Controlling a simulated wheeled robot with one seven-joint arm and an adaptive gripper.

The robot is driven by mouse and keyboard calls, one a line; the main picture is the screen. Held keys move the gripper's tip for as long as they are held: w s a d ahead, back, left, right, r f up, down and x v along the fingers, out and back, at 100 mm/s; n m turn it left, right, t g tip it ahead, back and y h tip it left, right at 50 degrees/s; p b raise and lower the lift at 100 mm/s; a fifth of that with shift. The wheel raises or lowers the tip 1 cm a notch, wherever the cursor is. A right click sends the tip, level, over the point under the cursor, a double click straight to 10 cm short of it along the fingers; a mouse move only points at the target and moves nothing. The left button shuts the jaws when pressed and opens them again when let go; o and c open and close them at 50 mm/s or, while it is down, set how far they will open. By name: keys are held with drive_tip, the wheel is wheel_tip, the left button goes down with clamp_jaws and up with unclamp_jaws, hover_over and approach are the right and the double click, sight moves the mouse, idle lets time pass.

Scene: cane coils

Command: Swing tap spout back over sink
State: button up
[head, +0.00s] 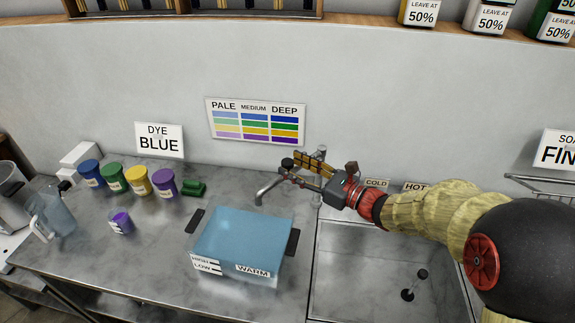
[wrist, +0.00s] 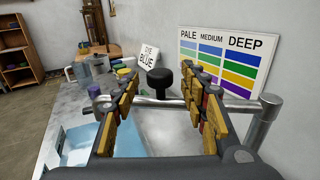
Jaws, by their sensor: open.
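In the wrist view the spout (wrist: 148,102) runs across between my fingers, to the upright tap post (wrist: 263,122) at right. A black knob (wrist: 160,79) stands up from the spout, between the fingertips. My gripper (head: 303,165) is open around the spout at the tap, fingers on either side; contact cannot be told. It also shows in the wrist view (wrist: 160,88).
The sink basin is empty but for a dark upright drain fitting (head: 413,285). COLD (head: 376,184) and HOT (head: 415,187) labels stand behind it. Dye pots (head: 139,181) and a jug (head: 55,212) are at left. A colour chart (head: 255,121) hangs behind the tap.

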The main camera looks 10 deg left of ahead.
drive_tip(key=shift+x, duration=1.3)
drive_tip(key=shift+c, duration=0.8)
clamp_jaws()
